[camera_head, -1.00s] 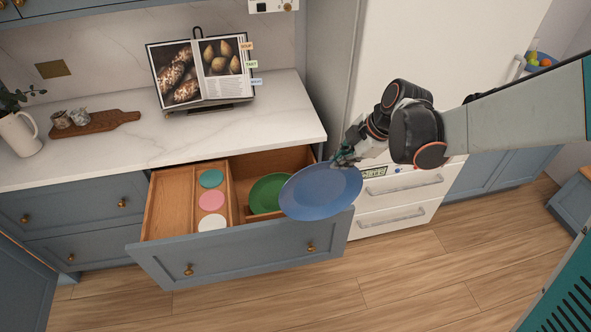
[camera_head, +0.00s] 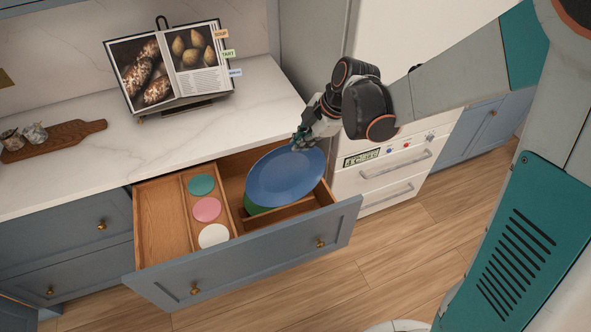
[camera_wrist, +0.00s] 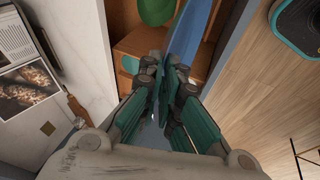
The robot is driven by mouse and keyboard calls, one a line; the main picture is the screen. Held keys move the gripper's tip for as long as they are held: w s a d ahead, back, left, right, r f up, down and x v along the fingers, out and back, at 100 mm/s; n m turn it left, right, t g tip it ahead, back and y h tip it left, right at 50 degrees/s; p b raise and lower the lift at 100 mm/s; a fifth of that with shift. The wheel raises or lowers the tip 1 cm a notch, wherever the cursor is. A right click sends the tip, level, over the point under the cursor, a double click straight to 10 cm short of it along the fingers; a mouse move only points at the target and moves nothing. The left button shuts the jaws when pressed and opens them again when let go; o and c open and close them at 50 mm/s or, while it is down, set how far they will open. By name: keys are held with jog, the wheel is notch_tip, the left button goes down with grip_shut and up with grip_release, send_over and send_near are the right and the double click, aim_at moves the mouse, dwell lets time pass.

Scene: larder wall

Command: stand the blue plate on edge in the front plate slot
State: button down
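The blue plate (camera_head: 287,176) is held by its upper rim over the right part of the open drawer (camera_head: 240,245). It is tilted, with its face toward the head camera. My gripper (camera_head: 300,142) is shut on its rim; the wrist view shows the plate (camera_wrist: 193,35) nearly edge-on between the fingers (camera_wrist: 168,85). A green plate (camera_head: 256,211) is mostly hidden behind the blue plate; it also shows in the wrist view (camera_wrist: 156,10). A low wooden divider (camera_head: 280,215) crosses the drawer below the blue plate. The slots themselves are largely hidden.
Teal (camera_head: 201,184), pink (camera_head: 207,209) and white (camera_head: 213,236) discs lie in the drawer's narrow middle compartment. The left compartment (camera_head: 162,215) is empty. The counter (camera_head: 180,140) with a cookbook (camera_head: 170,65) borders the drawer behind, and a white appliance (camera_head: 395,165) stands at the right.

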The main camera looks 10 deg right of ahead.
notch_tip(320, 180, down, 12)
jog(key=b, duration=0.6)
jog(key=shift+d+r, duration=0.1)
notch_tip(320, 180, down, 18)
jog(key=b, duration=1.3)
jog(key=shift+f, duration=0.2)
jog(key=c, duration=1.7)
grip_release()
notch_tip(320, 180, up, 30)
jog(key=p, duration=2)
send_over(297, 176)
jog(key=s+d, duration=0.1)
jog(key=shift+d+r, duration=0.2)
